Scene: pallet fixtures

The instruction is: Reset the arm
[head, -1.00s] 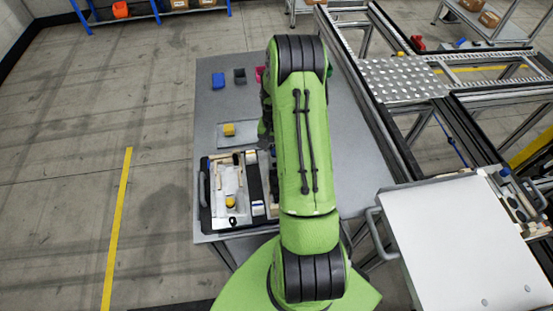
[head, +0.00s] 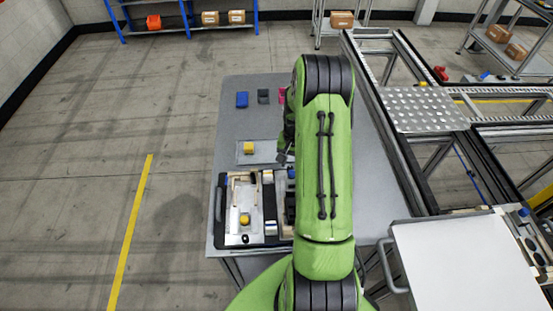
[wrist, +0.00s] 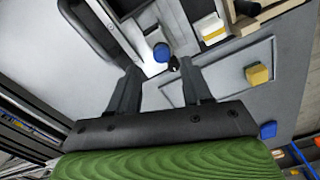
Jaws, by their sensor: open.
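My arm (head: 327,165) is green with dark joints and reaches out over the grey table (head: 228,115). My gripper (wrist: 158,68) is open, with nothing between its two dark fingers in the wrist view. In the head view, it shows only partly at the left of the arm (head: 285,150). The gripper is near the tray of fixtures (head: 217,205). A blue knob (wrist: 161,52) shows just beyond the fingertips in the wrist view; I cannot tell the gap to it.
A yellow block (head: 248,148) sits on a flat grey plate. Blue (head: 242,99), dark (head: 263,96) and pink (head: 282,95) bins stand at the table's back. A conveyor frame (head: 425,108) is at the right, a white panel (head: 465,260) at front right. Floor at left is clear.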

